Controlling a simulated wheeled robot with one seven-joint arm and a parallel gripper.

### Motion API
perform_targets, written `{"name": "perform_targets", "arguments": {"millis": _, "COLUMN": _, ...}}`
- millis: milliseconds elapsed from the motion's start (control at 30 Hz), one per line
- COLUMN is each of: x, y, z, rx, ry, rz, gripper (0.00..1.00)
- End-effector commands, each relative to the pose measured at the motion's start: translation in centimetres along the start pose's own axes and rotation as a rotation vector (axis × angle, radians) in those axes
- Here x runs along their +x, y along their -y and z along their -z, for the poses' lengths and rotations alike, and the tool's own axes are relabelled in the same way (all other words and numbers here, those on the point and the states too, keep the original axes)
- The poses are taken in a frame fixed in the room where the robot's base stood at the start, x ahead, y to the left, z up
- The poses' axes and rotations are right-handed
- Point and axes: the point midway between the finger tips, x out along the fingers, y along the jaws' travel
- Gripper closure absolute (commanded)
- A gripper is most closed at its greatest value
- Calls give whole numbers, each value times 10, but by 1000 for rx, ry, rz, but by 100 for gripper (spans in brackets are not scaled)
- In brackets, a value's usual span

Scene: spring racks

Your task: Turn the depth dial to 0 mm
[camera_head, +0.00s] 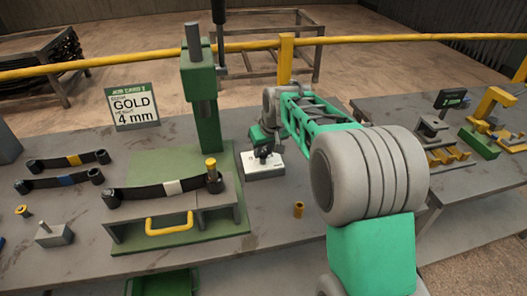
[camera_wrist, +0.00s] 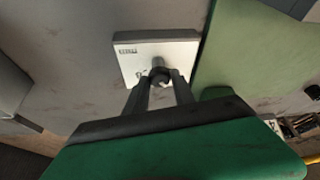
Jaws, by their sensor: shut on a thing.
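The depth dial is a dark round knob (camera_wrist: 159,66) on a white plate (camera_wrist: 150,50) with a small label near its upper left edge. The plate lies on the bench beside the green press base. In the head view the white plate (camera_head: 263,170) shows below my gripper (camera_head: 264,154). In the wrist view my gripper (camera_wrist: 160,79) is shut on the knob, with one finger on each side. The fingers partly cover the scale, so I cannot read the setting.
The green press (camera_head: 205,125) stands just left of the dial. A job card (camera_head: 132,106) reads GOLD, 4 mm. A small brass bushing (camera_head: 298,210) stands on the bench nearer me.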

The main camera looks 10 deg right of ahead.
Motion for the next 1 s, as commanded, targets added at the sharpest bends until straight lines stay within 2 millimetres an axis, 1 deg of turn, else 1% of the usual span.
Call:
{"name": "perform_targets", "arguments": {"millis": 100, "x": 0, "y": -1, "z": 0, "rx": -65, "ry": 0, "rz": 27, "gripper": 100}}
{"name": "perform_targets", "arguments": {"millis": 333, "x": 0, "y": -1, "z": 0, "rx": -150, "ry": 0, "rz": 62, "gripper": 100}}
{"name": "perform_targets", "arguments": {"millis": 900, "x": 0, "y": -1, "z": 0, "rx": -180, "ry": 0, "rz": 74, "gripper": 100}}
{"name": "perform_targets", "arguments": {"millis": 933, "x": 0, "y": -1, "z": 0, "rx": -180, "ry": 0, "rz": 74, "gripper": 68}}
{"name": "perform_targets", "arguments": {"millis": 1000, "x": 0, "y": -1, "z": 0, "rx": -180, "ry": 0, "rz": 74, "gripper": 62}}
